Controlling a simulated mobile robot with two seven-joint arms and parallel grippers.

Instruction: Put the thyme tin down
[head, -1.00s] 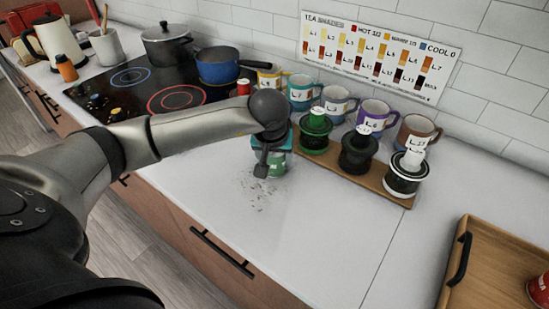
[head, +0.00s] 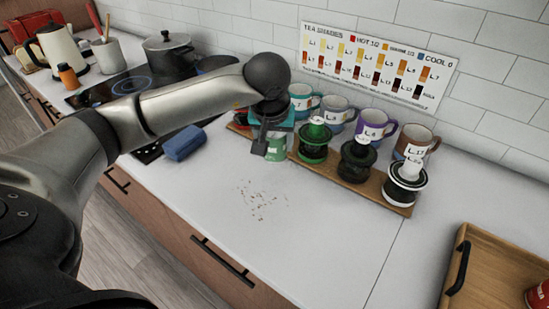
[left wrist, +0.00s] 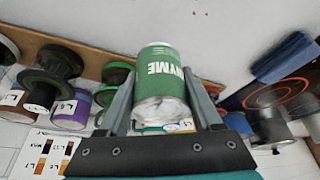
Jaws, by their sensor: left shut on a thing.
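The thyme tin is a white-and-green can, seen mostly upside down in the left wrist view (left wrist: 160,85), where its label reads THYME. My left gripper (left wrist: 160,103) is shut around its sides. In the head view, the left gripper (head: 262,147) is over the back of the counter, left of the green tea dripper. Only a small green part of the tin (head: 276,149) shows beside the fingers there. Whether its base touches the counter cannot be told. My right gripper is not in view.
A wooden board (head: 385,196) holds drippers with mugs behind, close right of the tin. A blue cloth-like block (head: 184,143) lies to the left by the cooktop. Crumbs (head: 262,200) lie on the counter in front. A wooden tray (head: 490,260) is at right.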

